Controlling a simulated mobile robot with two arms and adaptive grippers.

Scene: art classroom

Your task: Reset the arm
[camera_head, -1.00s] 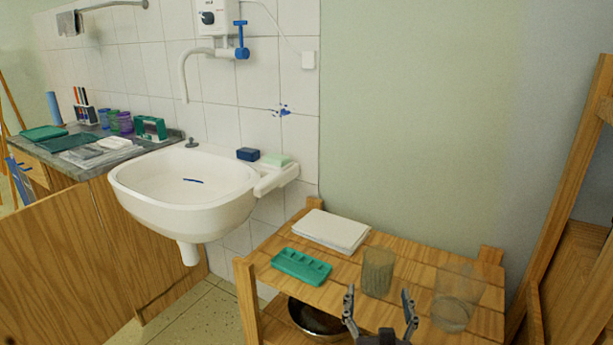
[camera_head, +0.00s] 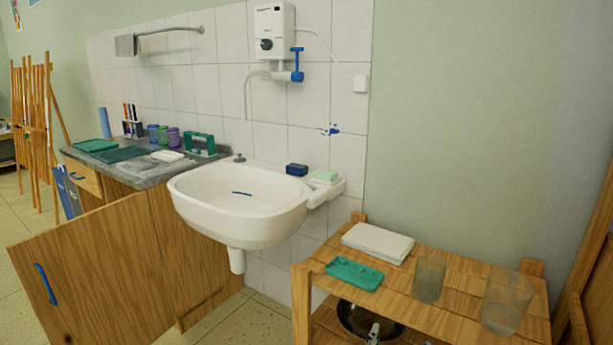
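My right gripper (camera_head: 403,339) shows only as fingertips at the bottom edge, in front of the wooden shelf (camera_head: 455,265). One grey fingertip is clear and the other barely shows, well apart from it. Nothing is seen between them. The rest of this gripper and its arm are below the picture. My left gripper and arm are not in view.
A white pad (camera_head: 378,241), green tray (camera_head: 354,273) and two clear cups (camera_head: 429,278) (camera_head: 506,302) are on the shelf, with a metal bowl (camera_head: 352,318) below. A sink (camera_head: 240,215) and open cabinet door (camera_head: 95,280) are left. Wooden easels (camera_head: 38,120) stand far left.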

